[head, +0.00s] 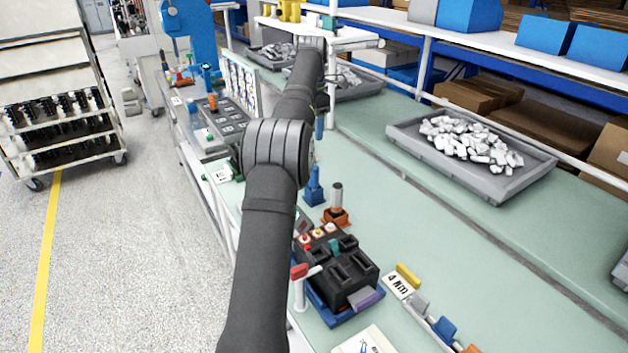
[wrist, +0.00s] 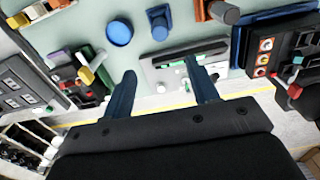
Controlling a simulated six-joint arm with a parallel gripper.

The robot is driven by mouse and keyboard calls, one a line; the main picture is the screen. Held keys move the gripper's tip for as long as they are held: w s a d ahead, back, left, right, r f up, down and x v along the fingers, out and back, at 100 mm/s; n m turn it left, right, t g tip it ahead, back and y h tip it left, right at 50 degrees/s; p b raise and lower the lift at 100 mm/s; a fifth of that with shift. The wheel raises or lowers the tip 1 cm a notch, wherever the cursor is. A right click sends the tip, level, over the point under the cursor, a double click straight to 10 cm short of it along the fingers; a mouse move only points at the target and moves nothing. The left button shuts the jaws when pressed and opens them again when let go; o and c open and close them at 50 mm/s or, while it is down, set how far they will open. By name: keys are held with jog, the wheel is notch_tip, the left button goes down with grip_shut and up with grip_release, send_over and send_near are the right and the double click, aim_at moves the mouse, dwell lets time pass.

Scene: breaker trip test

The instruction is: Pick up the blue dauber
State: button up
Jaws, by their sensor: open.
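Two blue pieces show on the bench in the wrist view. One is a round blue top (wrist: 120,31), seen from above. The other is a tapered upright blue piece (wrist: 158,18) to its right. I cannot tell for sure which is the dauber. In the head view a blue knobbed piece (head: 314,187) stands beside an orange-based holder with a grey cylinder. My gripper (wrist: 162,88) is open and empty, its blue fingers apart, with both blue pieces beyond the fingertips. In the head view my arm hides part of the bench, and a blue fingertip (head: 319,125) seems to show.
The orange-based holder (head: 335,212) stands close to the blue knobbed piece. A black box with buttons (head: 345,272) is nearer. A pale device (wrist: 185,68) lies below the fingers. A grey tray of white pieces (head: 470,150) stands right; the green bench between is clear.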

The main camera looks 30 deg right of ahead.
send_near(314, 176)
jog(key=f, duration=0.2)
jog(key=w+f, duration=0.1)
jog(key=f, duration=0.2)
jog(key=shift+w+d, duration=0.15)
jog(key=shift+w, duration=0.05)
jog(key=shift+d+f, duration=0.15)
jog(key=shift+f, duration=1.4)
jog(key=shift+d+f, duration=0.1)
jog(key=shift+f, duration=1.4)
jog(key=c, duration=1)
